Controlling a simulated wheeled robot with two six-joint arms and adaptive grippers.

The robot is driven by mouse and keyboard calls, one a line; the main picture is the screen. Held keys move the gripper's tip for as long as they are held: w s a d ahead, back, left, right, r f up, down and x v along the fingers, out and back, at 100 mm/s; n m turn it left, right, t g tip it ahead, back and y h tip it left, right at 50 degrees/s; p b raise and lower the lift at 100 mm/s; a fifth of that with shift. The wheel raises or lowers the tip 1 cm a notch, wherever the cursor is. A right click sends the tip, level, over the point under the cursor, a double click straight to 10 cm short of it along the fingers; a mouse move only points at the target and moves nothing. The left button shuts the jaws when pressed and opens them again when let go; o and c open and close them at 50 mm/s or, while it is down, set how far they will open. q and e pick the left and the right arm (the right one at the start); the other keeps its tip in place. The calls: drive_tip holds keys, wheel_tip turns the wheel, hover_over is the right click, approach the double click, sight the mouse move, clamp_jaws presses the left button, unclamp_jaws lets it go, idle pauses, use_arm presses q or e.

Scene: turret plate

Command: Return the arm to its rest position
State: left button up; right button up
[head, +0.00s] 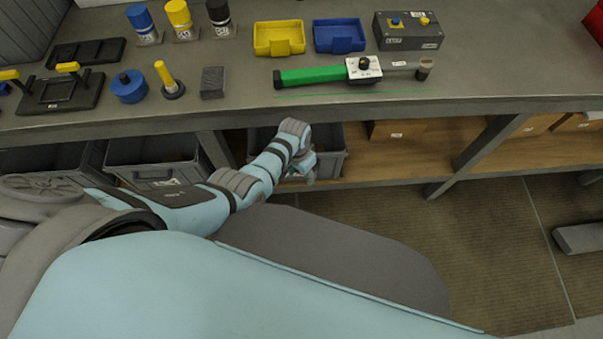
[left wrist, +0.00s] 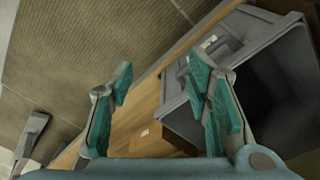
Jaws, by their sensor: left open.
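My left arm (head: 215,198) comes in from the left in the head view and reaches below the front edge of the bench. Its gripper (head: 308,165) hangs low, in front of the lower shelf and a grey bin, and its fingers are mostly hidden there. In the left wrist view my left gripper (left wrist: 165,105) shows its two teal-padded fingers spread apart with nothing between them. My right gripper is not in view.
The workbench (head: 190,108) carries a green-handled tool (head: 312,76), a yellow bin (head: 278,38), a blue bin (head: 338,36) and a grey button box (head: 408,32). Grey bins (head: 153,160) and cardboard boxes (head: 398,129) stand on the lower shelf. The floor at right is mostly clear.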

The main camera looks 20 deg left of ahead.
use_arm(q)
drive_tip(key=shift+s+a+f, duration=0.1)
drive_tip(key=shift+s+f, duration=0.1)
drive_tip(key=shift+f, duration=0.05)
drive_tip(key=shift+w, duration=0.1)
idle(0.3)
drive_tip(key=w+f+n+t, duration=0.1)
drive_tip(key=w+n+t, duration=0.1)
drive_tip(key=w+t, duration=0.15)
drive_tip(key=s+a+f+n+b, duration=0.2)
drive_tip(key=s+a+f, duration=0.5)
drive_tip(key=s+f, duration=0.45)
drive_tip(key=s+a+f+g, duration=0.1)
drive_tip(key=s+a+f, duration=0.1)
drive_tip(key=s, duration=0.7)
drive_tip(key=s+a+f+g+y, duration=0.1)
drive_tip(key=s+a+f, duration=0.1)
drive_tip(key=s, duration=0.8)
drive_tip(key=s+a+f+g+b, duration=0.1)
drive_tip(key=s+a+f, duration=0.1)
drive_tip(key=s, duration=0.7)
drive_tip(key=shift+s+f+y, duration=0.25)
drive_tip(key=shift+f+y, duration=0.05)
drive_tip(key=shift+f, duration=0.05)
drive_tip(key=shift+a, duration=0.1)
